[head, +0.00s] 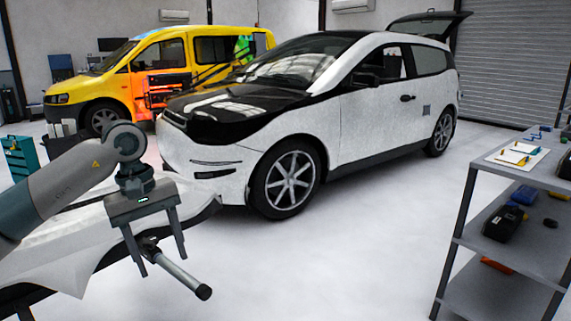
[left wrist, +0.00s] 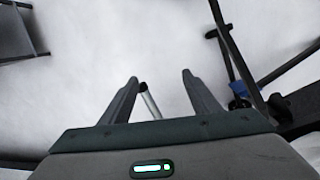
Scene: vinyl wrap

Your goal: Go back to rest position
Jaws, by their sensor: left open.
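My left gripper (head: 163,266) hangs at the end of my left arm at the lower left of the head view, with its two fingers pointing down and spread apart. In the left wrist view the same gripper (left wrist: 160,77) has parted fingers with nothing clamped between them. A grey rod with a black end (head: 180,270) shows behind and between the fingers in the head view. Part of a silver rod (left wrist: 150,102) also shows between them in the left wrist view; I cannot tell what it belongs to. My right gripper is in neither view.
A white sheet-covered panel (head: 85,243) lies behind my left gripper. A white and black car (head: 370,122) stands beyond. A grey shelf cart (head: 517,255) with tools is at the right. A yellow van (head: 75,90) is at the back. The middle floor is clear.

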